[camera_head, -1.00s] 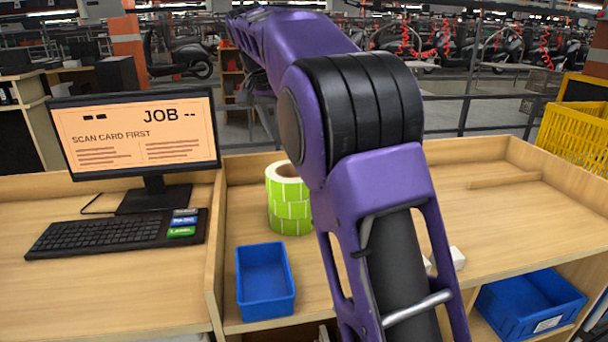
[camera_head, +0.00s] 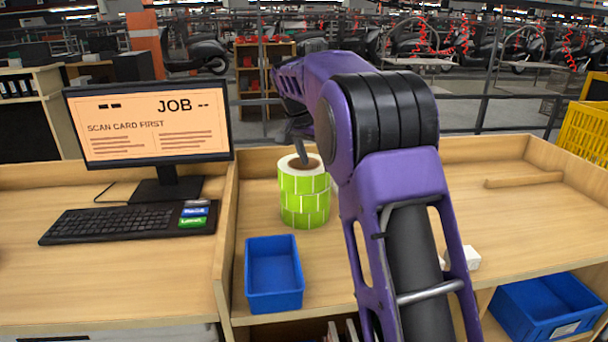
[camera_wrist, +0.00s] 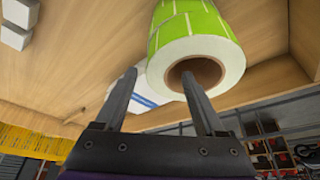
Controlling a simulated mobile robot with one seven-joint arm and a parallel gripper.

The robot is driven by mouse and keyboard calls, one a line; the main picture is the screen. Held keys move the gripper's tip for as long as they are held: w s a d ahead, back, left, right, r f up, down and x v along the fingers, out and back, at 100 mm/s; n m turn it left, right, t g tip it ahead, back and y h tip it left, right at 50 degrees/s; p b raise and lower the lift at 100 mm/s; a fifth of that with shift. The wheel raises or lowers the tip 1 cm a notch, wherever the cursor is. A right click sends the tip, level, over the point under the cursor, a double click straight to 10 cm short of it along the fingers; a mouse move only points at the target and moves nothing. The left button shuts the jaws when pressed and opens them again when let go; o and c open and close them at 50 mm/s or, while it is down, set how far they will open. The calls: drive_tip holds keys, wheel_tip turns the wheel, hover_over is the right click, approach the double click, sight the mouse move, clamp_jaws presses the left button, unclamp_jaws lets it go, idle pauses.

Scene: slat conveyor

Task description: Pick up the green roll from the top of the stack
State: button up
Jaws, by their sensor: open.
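The green rolls stand upright in a stack on the wooden bench in the head view; the top green roll (camera_head: 300,183) has a white upper face and a brown core. In the wrist view the top roll (camera_wrist: 203,52) shows its core facing me. My gripper (camera_wrist: 160,72) is open at the stack's top. One finger overlaps the core opening and looks to reach into it; how deep I cannot tell. The other finger is outside the roll, to its left in the wrist view. In the head view my arm hides part of the gripper.
An empty blue bin (camera_head: 273,275) stands in front of the stack. A monitor (camera_head: 150,124) and keyboard (camera_head: 128,222) are left, beyond a wooden divider (camera_head: 228,215). Small white boxes (camera_head: 466,258) lie right of my arm. The bench's right side is mostly clear.

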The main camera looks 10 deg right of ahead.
sight(318, 173)
drive_tip(key=x, duration=0.5)
drive_tip(key=shift+s, duration=0.1)
clamp_jaws()
drive_tip(key=shift+a, duration=0.1)
idle(1.1)
